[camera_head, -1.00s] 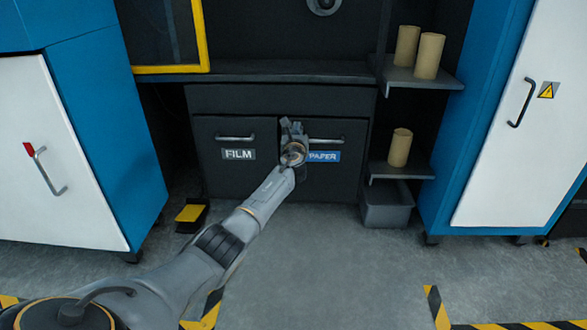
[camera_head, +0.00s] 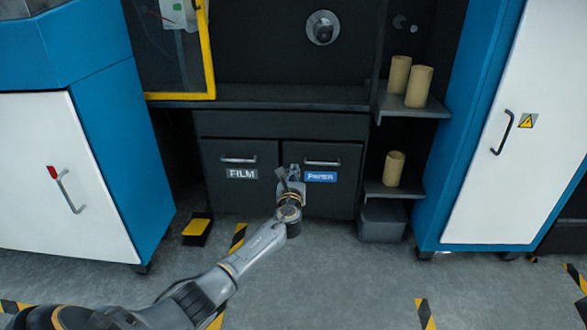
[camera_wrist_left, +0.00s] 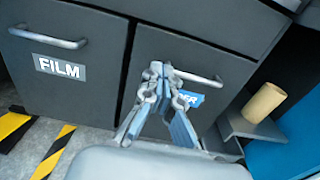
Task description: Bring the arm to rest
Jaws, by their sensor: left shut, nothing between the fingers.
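My left gripper (camera_head: 291,177) is in front of the drawer labelled PAPER (camera_head: 338,196), low over the floor. In the left wrist view its fingers (camera_wrist_left: 160,75) are together with nothing between them. They cover part of the PAPER label and overlap the drawer's handle in the picture; whether they touch it I cannot tell. The drawer labelled FILM (camera_head: 240,200) is to the left, and it also shows in the left wrist view (camera_wrist_left: 75,90). Both drawers look closed. My right gripper is in neither view.
Cardboard cores stand on an upper shelf (camera_head: 412,107) and a lower shelf (camera_head: 376,188) at right. A grey bin (camera_head: 382,222) sits below. A yellow pedal (camera_head: 198,227) is on the floor at left. Blue cabinets flank both sides. The floor (camera_head: 340,280) in front is open.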

